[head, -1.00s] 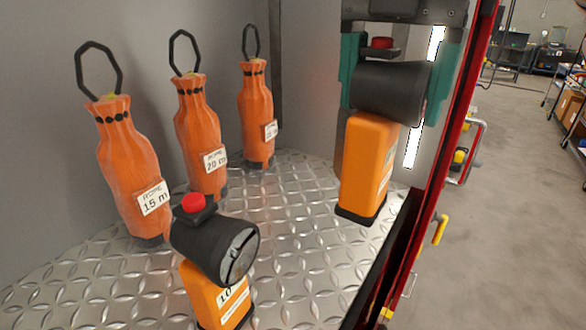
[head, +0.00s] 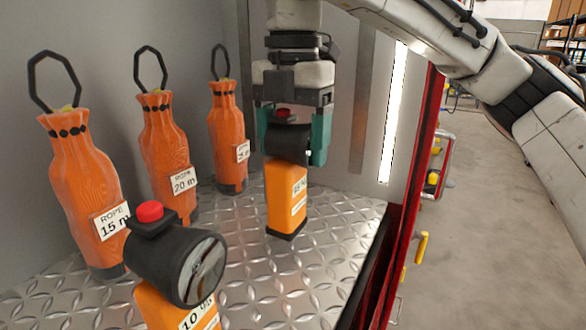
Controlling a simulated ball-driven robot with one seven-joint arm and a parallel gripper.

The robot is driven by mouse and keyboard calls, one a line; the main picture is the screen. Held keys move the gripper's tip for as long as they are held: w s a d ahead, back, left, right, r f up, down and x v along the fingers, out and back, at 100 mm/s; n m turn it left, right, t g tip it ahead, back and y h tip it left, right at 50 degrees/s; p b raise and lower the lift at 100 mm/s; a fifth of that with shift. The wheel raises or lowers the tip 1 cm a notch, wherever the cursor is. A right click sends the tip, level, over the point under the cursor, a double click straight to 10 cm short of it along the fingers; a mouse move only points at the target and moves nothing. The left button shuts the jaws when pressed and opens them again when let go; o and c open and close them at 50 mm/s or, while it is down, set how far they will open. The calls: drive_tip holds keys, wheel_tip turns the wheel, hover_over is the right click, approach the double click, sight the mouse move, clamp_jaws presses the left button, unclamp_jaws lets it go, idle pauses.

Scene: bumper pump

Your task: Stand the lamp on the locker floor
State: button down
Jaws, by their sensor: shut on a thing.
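My gripper (head: 292,137) is shut on an orange lamp (head: 287,192) with a black head and a red button. Its teal fingers sit on either side of the lamp's head. The lamp hangs upright inside the locker, over the metal tread-plate floor (head: 320,225). I cannot tell for sure whether its black base touches the floor. A second lamp (head: 178,262) of the same kind stands at the front left, its lens facing right.
Three orange rope bags, marked 15 m (head: 85,195), 20 m (head: 168,160) and a third (head: 229,140), stand along the left wall with black loops on top. The red locker frame (head: 418,165) bounds the right side. Floor right of the held lamp is clear.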

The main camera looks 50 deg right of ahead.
sight(293, 162)
drive_tip(key=shift+f+b, duration=1.5)
drive_tip(key=shift+b, duration=0.05)
drive_tip(key=shift+f, duration=0.1)
unclamp_jaws()
drive_tip(key=shift+r, duration=3.9)
